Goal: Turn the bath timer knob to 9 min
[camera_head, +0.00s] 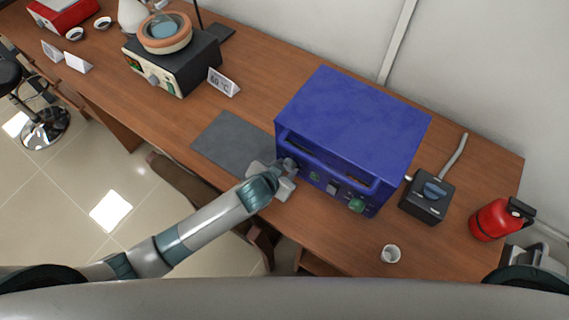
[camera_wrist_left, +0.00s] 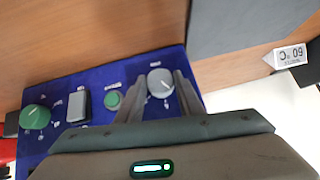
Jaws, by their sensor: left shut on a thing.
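A blue box-shaped bath (camera_head: 350,120) stands on the wooden bench, its control panel facing the front edge. In the left wrist view its panel (camera_wrist_left: 70,137) carries a pale grey round knob (camera_wrist_left: 160,82) with a white pointer line. My left gripper (camera_head: 288,166) is at the left end of this panel, and its fingers in the left wrist view (camera_wrist_left: 158,95) are on either side of the grey knob, shut on it. Scale marks are too small to read.
A dark mat (camera_head: 230,141) lies left of the bath. A 60 °C sign (camera_head: 223,83) and a heater (camera_head: 170,70) stand further left.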

